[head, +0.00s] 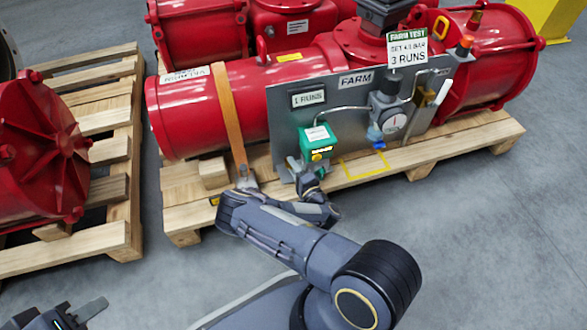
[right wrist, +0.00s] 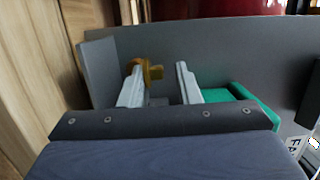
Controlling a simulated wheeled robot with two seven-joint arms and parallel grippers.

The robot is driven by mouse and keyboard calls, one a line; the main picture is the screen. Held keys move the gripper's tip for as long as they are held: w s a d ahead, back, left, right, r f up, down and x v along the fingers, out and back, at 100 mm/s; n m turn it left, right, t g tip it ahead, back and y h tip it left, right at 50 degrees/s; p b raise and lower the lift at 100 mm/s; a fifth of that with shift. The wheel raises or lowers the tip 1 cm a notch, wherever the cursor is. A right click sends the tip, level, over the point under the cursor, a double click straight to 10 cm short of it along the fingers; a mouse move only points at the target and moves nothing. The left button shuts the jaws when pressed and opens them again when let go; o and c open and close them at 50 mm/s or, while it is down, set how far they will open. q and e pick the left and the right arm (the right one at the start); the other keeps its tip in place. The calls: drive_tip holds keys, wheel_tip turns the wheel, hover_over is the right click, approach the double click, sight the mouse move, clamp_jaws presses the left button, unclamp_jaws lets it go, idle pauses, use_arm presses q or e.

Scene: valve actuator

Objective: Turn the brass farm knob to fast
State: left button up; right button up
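The green box (head: 318,142) is fixed to the lower left of the grey panel (head: 290,125) marked FARM; it also shows in the right wrist view (right wrist: 245,97), right of the fingers. The brass knob (right wrist: 155,72) sticks out from the panel side in the right wrist view, partly hidden by the left finger. My right gripper (right wrist: 160,70) is open, with the knob between its fingers, close to the left one. I cannot tell whether they touch. In the head view my right gripper (head: 308,180) is just below the green box. My left gripper (head: 78,314) is at the bottom left, partly cut off.
The panel stands before a red actuator (head: 180,118) on a wooden pallet (head: 185,205). An orange strap (head: 228,115) hangs left of the panel. Another red unit (head: 35,150) stands left. Grey floor is free in front.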

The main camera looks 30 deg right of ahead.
drive_tip(key=shift+o, duration=0.6)
drive_tip(key=shift+r, duration=0.1)
drive_tip(key=shift+s, duration=0.2)
drive_tip(key=s+p, duration=0.1)
drive_tip(key=s, duration=0.6)
drive_tip(key=shift+s+a, duration=0.2)
